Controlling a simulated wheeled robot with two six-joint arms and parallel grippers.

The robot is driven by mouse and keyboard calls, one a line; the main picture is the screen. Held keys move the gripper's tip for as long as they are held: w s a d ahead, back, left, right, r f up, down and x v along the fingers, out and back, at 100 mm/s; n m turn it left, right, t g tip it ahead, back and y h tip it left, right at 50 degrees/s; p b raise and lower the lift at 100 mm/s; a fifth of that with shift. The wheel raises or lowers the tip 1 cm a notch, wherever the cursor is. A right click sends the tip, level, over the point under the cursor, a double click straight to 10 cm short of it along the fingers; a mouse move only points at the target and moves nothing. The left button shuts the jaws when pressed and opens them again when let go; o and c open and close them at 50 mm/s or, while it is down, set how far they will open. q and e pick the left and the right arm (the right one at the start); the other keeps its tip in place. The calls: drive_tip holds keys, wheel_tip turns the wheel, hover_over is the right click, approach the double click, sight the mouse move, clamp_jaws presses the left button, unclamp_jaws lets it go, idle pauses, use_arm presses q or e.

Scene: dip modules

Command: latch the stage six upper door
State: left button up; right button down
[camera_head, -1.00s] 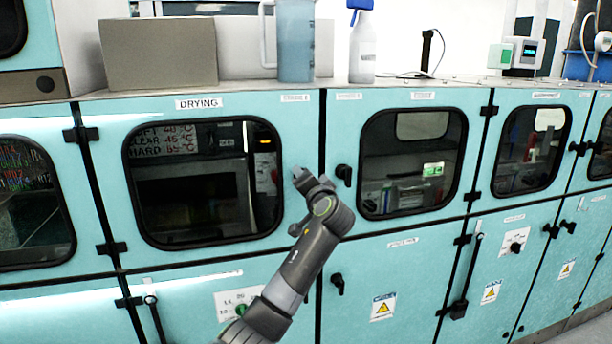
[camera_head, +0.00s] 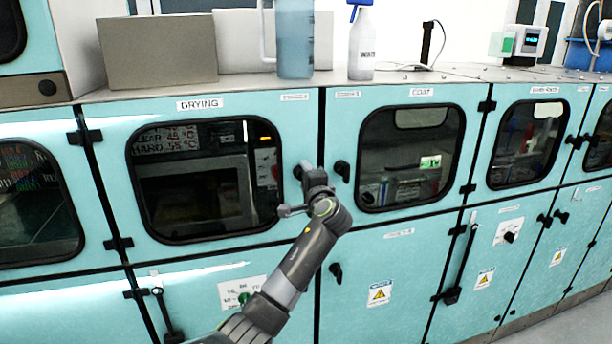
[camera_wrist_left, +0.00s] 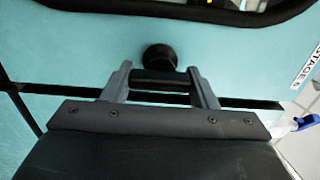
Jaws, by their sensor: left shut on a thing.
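The stage six upper door (camera_head: 262,107), labelled DRYING, has a large dark window and looks flush with the cabinet front. The wrist view shows its STAGE 6 label at the right edge. My left gripper (camera_head: 304,168) is at the door's right edge, beside the window. In the left wrist view, its two fingers (camera_wrist_left: 160,74) stand on either side of the door's black latch handle (camera_wrist_left: 160,57) and are shut on it. The handle's round knob shows just past the fingertips, near the dark door seam. In the head view the gripper hides the handle. My right gripper is not in view.
The neighbouring COAT door (camera_head: 350,118) has its own black latch (camera_head: 342,170) close right of my gripper. A lower black handle (camera_head: 336,272) is below. A box (camera_head: 158,52), a blue jug (camera_head: 295,40) and a spray bottle (camera_head: 361,45) stand on top.

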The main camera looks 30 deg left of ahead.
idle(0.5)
use_arm(q)
drive_tip(key=o, duration=1)
drive_tip(key=b+v, duration=0.6)
drive_tip(key=v, duration=1.1)
drive_tip(key=shift+s+d, duration=0.15)
